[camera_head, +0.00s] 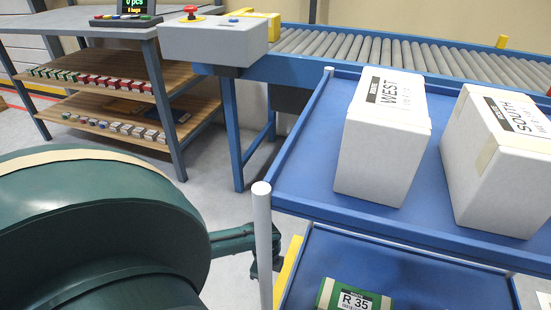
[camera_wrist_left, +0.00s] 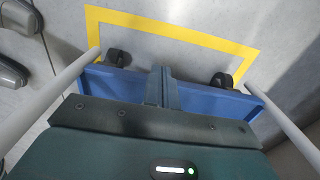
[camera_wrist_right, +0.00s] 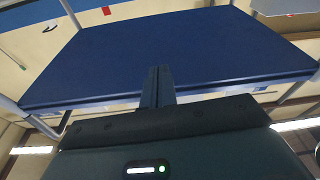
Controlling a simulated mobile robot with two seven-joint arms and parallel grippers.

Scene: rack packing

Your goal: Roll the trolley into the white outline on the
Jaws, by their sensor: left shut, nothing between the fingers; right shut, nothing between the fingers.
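The trolley has blue shelves and white corner posts. Its top shelf (camera_head: 300,180) fills the right of the head view, and its lower shelf (camera_head: 420,285) shows below. My left gripper (camera_head: 266,262) is beside the near-left post (camera_head: 263,235); whether they touch is unclear. In the left wrist view the left gripper (camera_wrist_left: 160,72) is shut and empty over a blue shelf (camera_wrist_left: 215,101). My right gripper (camera_wrist_right: 159,70) is shut and empty by a blue panel of the trolley (camera_wrist_right: 190,45); contact is unclear. A yellow floor outline (camera_wrist_left: 175,31) surrounds casters; I cannot identify a white outline.
White cartons marked WEST (camera_head: 382,150) and SOUTH (camera_head: 500,170) stand on the top shelf. A green R 35 box (camera_head: 352,296) is on the lower shelf. A roller conveyor (camera_head: 375,52) lies behind. A workbench (camera_head: 110,28) with stocked shelves stands left; grey floor shows between.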

